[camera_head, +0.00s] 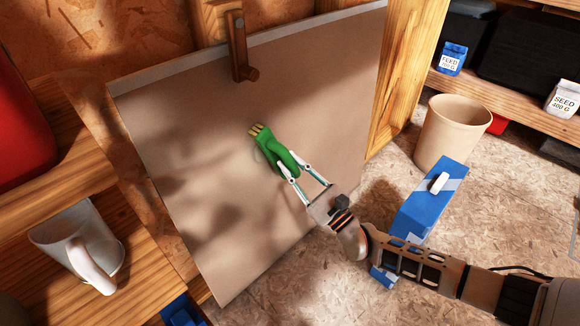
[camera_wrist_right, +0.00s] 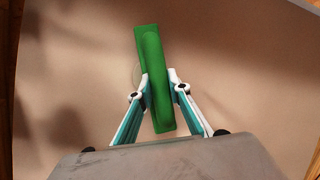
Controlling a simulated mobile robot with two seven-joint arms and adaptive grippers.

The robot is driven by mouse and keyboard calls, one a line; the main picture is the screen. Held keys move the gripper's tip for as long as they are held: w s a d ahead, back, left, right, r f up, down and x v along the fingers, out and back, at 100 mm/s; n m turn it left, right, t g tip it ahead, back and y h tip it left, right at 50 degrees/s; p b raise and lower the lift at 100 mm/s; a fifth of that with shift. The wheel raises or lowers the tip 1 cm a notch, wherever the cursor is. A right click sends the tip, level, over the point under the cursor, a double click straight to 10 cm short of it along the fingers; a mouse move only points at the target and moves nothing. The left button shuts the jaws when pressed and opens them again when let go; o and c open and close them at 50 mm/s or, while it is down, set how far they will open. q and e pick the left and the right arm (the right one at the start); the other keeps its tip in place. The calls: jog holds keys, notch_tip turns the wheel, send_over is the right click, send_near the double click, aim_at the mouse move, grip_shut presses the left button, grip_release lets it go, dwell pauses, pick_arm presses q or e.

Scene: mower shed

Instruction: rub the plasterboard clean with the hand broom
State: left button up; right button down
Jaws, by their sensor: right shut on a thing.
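The plasterboard (camera_head: 215,215) is a large tan sheet leaning against the shed wall, its face marked by soft dark patches that may be shadows or dirt. My right gripper (camera_head: 287,172) is shut on the green hand broom (camera_head: 274,150), in front of the board's middle. The broom's pale bristles show at its upper left end; whether they touch the board I cannot tell. In the right wrist view the fingers (camera_wrist_right: 160,82) grip both sides of the green broom (camera_wrist_right: 151,60). A faint pale round mark (camera_wrist_right: 136,76) shows on the board beside it. My left gripper is not in view.
A wooden peg bracket (camera_head: 240,50) hangs over the board's top edge.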

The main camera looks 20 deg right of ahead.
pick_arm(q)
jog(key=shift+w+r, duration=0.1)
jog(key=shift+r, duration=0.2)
pick_arm(e)
jog(key=shift+s+a, duration=0.3)
jog(key=shift+a, duration=0.65)
jog(key=shift+s+a, duration=0.3)
jog(key=shift+a, duration=0.65)
jog(key=shift+r, duration=0.1)
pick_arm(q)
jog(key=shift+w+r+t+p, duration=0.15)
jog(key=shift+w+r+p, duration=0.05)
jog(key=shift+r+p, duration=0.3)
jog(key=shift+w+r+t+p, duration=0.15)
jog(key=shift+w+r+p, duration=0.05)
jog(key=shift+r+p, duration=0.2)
pick_arm(e)
jog(key=shift+s+d+r, duration=0.1)
jog(key=shift+s+d, duration=0.25)
jog(key=shift+s, duration=0.6)
jog(key=shift+s+d, duration=0.3)
jog(key=shift+s, duration=0.6)
jog(key=shift+s+d+r, duration=0.1)
jog(key=shift+s+d, duration=0.25)
jog(key=shift+s, duration=0.6)
